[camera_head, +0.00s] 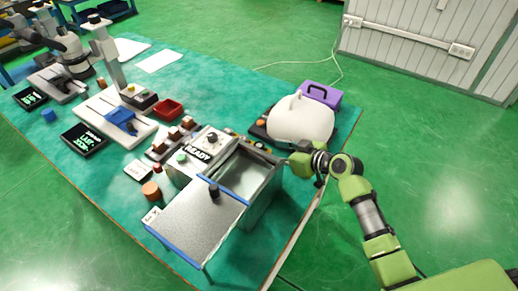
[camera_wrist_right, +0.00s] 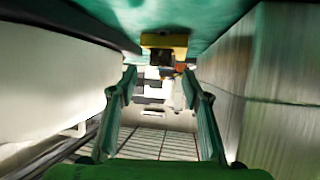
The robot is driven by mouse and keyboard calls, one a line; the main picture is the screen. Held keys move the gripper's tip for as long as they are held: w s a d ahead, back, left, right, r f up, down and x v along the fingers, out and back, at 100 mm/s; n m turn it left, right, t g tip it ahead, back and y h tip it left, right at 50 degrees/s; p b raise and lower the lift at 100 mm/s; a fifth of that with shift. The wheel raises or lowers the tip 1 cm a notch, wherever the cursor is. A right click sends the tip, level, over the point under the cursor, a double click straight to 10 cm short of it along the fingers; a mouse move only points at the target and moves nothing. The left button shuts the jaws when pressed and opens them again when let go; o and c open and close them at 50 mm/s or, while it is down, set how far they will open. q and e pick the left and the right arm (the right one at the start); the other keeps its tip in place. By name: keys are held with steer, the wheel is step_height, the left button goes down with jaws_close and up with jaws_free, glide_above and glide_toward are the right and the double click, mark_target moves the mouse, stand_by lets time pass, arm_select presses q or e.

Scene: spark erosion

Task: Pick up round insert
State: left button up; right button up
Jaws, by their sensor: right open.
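No round insert can be told for sure. An orange-brown round piece (camera_head: 151,191) stands on the table at the front left of the machine, far from my right gripper. My right gripper (camera_head: 284,161) is beside the open metal box, between it and the white rounded cover. In the right wrist view my right gripper (camera_wrist_right: 160,80) has its two green fingers apart, with nothing clearly held between them. Beyond the fingertips is a small blurred orange-red thing (camera_wrist_right: 181,67), which I cannot identify. My left gripper is not in view.
The metal box (camera_head: 272,180) stands close on one side of my right gripper, the white cover (camera_head: 302,119) on the other. A purple case (camera_head: 322,95) is behind the cover. A red tray (camera_head: 168,109) and several small blocks lie farther left on the green table (camera_head: 105,192).

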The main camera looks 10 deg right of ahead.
mark_target(261, 146)
steer(key=x, duration=0.5)
steer(key=shift+w+a+f, duration=0.1)
steer(key=shift+w+a, duration=0.1)
steer(key=shift+w, duration=0.05)
jaws_close()
